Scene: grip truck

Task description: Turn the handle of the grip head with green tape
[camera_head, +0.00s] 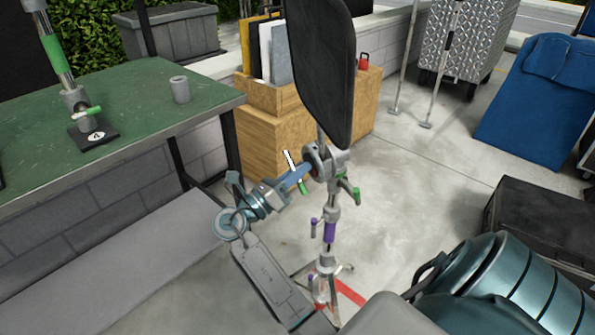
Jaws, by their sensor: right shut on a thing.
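The grip head (324,160) is a grey metal clamp on top of an upright stand, with a black flag panel (322,70) fixed above it. A handle with green tape (304,187) shows at the left side of the head. A second green-taped handle (355,194) hangs at its lower right. My right gripper (303,172) reaches the head from the lower left and is shut at the green-taped handle on that side. The fingertips and the exact grasp are partly hidden. My left gripper is not in view.
A green table (130,130) with a grey cup (180,89) is at left. Wooden crates (265,140) stand behind the stand. A black case (545,225) is at right, with open floor between.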

